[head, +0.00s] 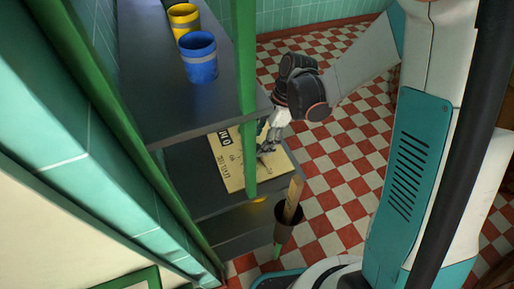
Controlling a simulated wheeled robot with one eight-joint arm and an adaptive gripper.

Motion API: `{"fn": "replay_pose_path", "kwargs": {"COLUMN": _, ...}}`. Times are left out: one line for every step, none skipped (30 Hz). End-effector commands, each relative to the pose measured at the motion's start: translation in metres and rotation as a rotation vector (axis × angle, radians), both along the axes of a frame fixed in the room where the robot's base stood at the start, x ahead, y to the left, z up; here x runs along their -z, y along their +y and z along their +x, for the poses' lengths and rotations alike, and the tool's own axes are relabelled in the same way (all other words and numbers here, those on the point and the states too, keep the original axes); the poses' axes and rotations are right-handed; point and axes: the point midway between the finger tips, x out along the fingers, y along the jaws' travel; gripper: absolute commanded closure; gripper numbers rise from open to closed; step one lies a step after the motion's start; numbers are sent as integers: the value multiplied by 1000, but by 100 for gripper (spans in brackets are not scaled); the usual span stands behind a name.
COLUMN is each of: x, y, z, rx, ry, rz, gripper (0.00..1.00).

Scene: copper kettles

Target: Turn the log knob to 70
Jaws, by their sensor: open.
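A cream-coloured board (232,176) with dark printed markings lies on a grey shelf behind the green post in the head view. The markings are too small to read for certain. My gripper (266,147) hangs over the right part of this board, pointing down, with its fingers open. A small dark shape shows at the fingertips, but I cannot tell whether it is the log knob or part of the fingers. The knob's setting is not readable, and I cannot tell whether the fingers touch anything.
The green post (246,100) stands close beside my gripper and hides part of the board. A blue cup (200,60) and a yellow cup (183,20) stand on the upper shelf (170,115). A dark bin (288,222) is below right. Red and white tiled floor (335,190) is open to the right.

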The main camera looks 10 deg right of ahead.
Motion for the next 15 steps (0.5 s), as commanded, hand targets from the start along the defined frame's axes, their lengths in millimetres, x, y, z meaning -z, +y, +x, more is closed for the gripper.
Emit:
{"fn": "replay_pose_path", "kwargs": {"x": 9, "y": 3, "z": 0, "rx": -1, "ry": 0, "rz": 0, "gripper": 41}}
{"fn": "replay_pose_path", "kwargs": {"x": 13, "y": 5, "z": -1, "rx": -1, "ry": 0, "rz": 0, "gripper": 41}}
{"fn": "replay_pose_path", "kwargs": {"x": 17, "y": 6, "z": -2, "rx": -1, "ry": 0, "rz": 0, "gripper": 41}}
{"fn": "replay_pose_path", "kwargs": {"x": 20, "y": 7, "z": -2, "rx": -1, "ry": 0, "rz": 0, "gripper": 41}}
{"fn": "replay_pose_path", "kwargs": {"x": 22, "y": 9, "z": -2, "rx": -1, "ry": 0, "rz": 0, "gripper": 41}}
{"fn": "replay_pose_path", "kwargs": {"x": 25, "y": 10, "z": -2, "rx": -1, "ry": 0, "rz": 0, "gripper": 41}}
{"fn": "replay_pose_path", "kwargs": {"x": 27, "y": 11, "z": -3, "rx": -1, "ry": 0, "rz": 0, "gripper": 41}}
{"fn": "replay_pose_path", "kwargs": {"x": 28, "y": 11, "z": -3, "rx": -1, "ry": 0, "rz": 0, "gripper": 41}}
{"fn": "replay_pose_path", "kwargs": {"x": 29, "y": 12, "z": -3, "rx": -1, "ry": -1, "rz": 0, "gripper": 41}}
{"fn": "replay_pose_path", "kwargs": {"x": 30, "y": 12, "z": -3, "rx": 0, "ry": -1, "rz": 0, "gripper": 41}}
{"fn": "replay_pose_path", "kwargs": {"x": 30, "y": 12, "z": -3, "rx": 0, "ry": -1, "rz": 0, "gripper": 41}}
{"fn": "replay_pose_path", "kwargs": {"x": 31, "y": 12, "z": -3, "rx": 0, "ry": -1, "rz": 0, "gripper": 41}}
{"fn": "replay_pose_path", "kwargs": {"x": 31, "y": 12, "z": -3, "rx": 0, "ry": -1, "rz": 0, "gripper": 41}}
{"fn": "replay_pose_path", "kwargs": {"x": 31, "y": 12, "z": -3, "rx": 0, "ry": -1, "rz": 0, "gripper": 41}}
{"fn": "replay_pose_path", "kwargs": {"x": 30, "y": 12, "z": -3, "rx": 0, "ry": -1, "rz": 0, "gripper": 41}}
